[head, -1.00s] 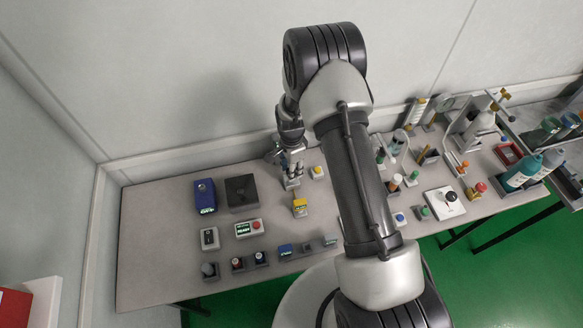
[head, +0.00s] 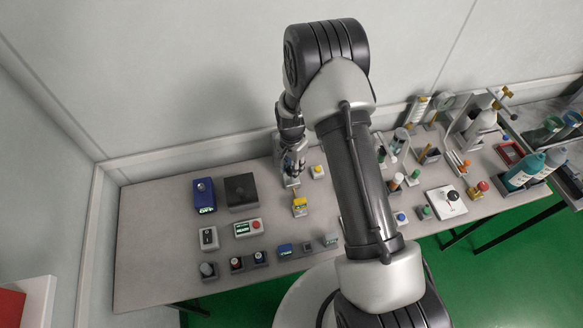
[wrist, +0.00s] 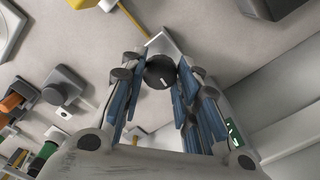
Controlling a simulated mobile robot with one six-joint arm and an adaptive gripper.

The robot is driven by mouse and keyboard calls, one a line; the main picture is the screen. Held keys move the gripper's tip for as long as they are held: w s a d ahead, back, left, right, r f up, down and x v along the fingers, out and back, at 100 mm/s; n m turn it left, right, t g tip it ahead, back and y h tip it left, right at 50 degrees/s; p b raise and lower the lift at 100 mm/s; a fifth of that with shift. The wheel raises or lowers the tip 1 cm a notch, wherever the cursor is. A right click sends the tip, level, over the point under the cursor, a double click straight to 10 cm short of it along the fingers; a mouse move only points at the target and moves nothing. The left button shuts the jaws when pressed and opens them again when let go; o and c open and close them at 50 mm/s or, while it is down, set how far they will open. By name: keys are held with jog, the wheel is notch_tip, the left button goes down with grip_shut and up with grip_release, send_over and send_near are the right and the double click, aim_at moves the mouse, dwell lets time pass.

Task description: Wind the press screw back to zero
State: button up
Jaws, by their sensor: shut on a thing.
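A black round knob (wrist: 160,72) with a short white mark on its face shows in the wrist view, on a pale base plate (wrist: 163,42). I take it to be the press screw's knob. My gripper (wrist: 158,80), with blue finger pads, is shut on this knob from both sides. In the head view my gripper (head: 292,170) points down at a small grey base (head: 291,183) at the back of the table. The knob is hidden there by the fingers. No zero mark or scale is readable.
A yellow-topped block (head: 300,203) stands just in front, and a small yellow button (head: 318,170) to the right. A blue tester (head: 204,195) and a dark box (head: 241,190) stand left. My arm hides part of the table's middle.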

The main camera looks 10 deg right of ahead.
jog(key=n+b, duration=0.1)
jog(key=n, duration=0.3)
jog(key=shift+n, duration=0.3)
jog(key=n, duration=0.5)
jog(key=shift+b, duration=0.35)
jog(key=n, duration=0.5)
jog(key=n+b, duration=0.1)
jog(key=n, duration=0.3)
jog(key=shift+n, duration=0.3)
jog(key=n, duration=1.3)
jog(key=shift+s+f+n+b, duration=0.1)
jog(key=shift+n+b, duration=0.2)
jog(key=n, duration=0.4)
jog(key=shift+n, duration=0.3)
jog(key=shift+s, duration=0.1)
